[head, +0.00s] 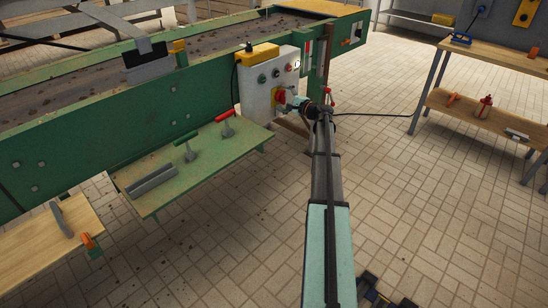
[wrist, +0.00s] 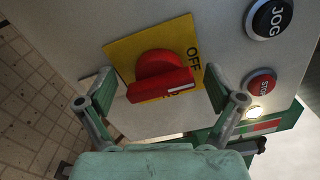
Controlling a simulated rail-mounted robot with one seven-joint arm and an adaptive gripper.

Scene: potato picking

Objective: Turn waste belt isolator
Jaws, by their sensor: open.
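The isolator is a red rotary knob (wrist: 160,78) on a yellow plate (wrist: 128,50) marked OFF, on the face of a pale control box. In the head view the red knob (head: 280,97) sits low on the control box (head: 256,98), on the side of the green conveyor. My gripper (wrist: 162,92) is open, with one finger on each side of the knob. A gap shows between each finger and the knob in the wrist view. In the head view my gripper (head: 292,101) is small and close to the knob.
A black JOG button (wrist: 269,18), a red STOP button (wrist: 261,83) and a lit lamp (wrist: 253,112) lie right of the knob. A green shelf (head: 195,165) with tools is below the conveyor. A wooden bench (head: 505,57) stands right. The tiled floor between is mostly clear.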

